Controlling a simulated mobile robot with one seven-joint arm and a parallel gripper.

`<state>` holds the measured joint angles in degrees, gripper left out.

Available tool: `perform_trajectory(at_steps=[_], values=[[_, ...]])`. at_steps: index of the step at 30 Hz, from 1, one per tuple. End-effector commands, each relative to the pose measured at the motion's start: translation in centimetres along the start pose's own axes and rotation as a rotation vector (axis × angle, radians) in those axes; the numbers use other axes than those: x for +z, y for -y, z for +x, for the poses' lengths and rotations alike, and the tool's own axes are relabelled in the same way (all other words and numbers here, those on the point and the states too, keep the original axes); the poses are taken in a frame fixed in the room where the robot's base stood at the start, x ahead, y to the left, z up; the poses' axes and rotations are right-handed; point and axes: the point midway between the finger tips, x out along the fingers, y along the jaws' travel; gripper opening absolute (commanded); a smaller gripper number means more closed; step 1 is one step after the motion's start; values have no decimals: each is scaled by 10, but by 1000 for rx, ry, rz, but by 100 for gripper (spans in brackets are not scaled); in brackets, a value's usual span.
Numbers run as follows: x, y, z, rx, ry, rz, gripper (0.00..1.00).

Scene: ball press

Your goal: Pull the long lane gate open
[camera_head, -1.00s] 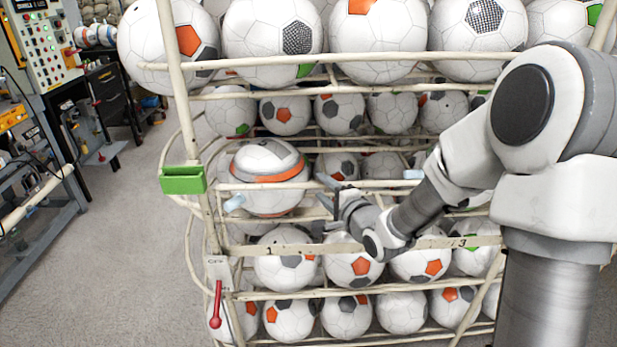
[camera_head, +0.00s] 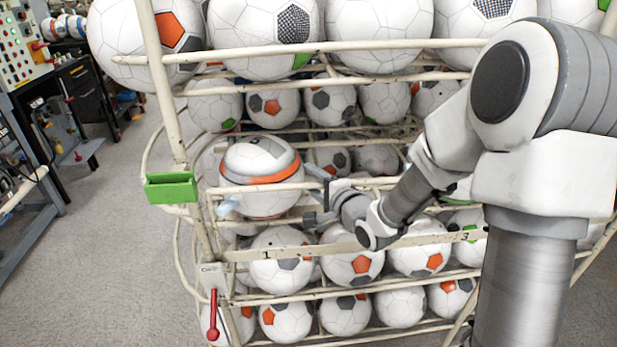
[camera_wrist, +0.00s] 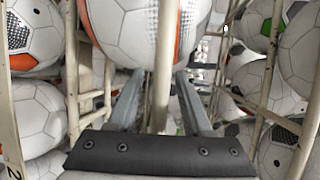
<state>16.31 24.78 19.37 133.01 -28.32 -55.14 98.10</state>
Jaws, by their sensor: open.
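The ball rack (camera_head: 158,75) has cream bars, and a front rail (camera_head: 250,187) crosses the lane with the orange-striped ball. I cannot tell for sure which part is the long lane gate. My gripper (camera_head: 316,202) is open at the rack front, right of the striped ball (camera_head: 258,165). In the wrist view, a cream bar (camera_wrist: 164,65) runs between the open fingers of my gripper (camera_wrist: 159,78), with gaps on both sides.
A numbered strip (camera_head: 300,252) runs below my gripper, with balls behind it. A green tray (camera_head: 171,187) and a red lever (camera_head: 213,318) are on the rack's left side. Grey floor (camera_head: 95,260) lies open to the left; a workbench (camera_head: 45,210) stands beyond.

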Motion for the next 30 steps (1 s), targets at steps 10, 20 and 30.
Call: perform_trajectory(at_steps=[10,20,30], values=[[0,0,0,0,0,0,48],[0,0,0,0,0,0,0],[0,0,0,0,0,0,0]])
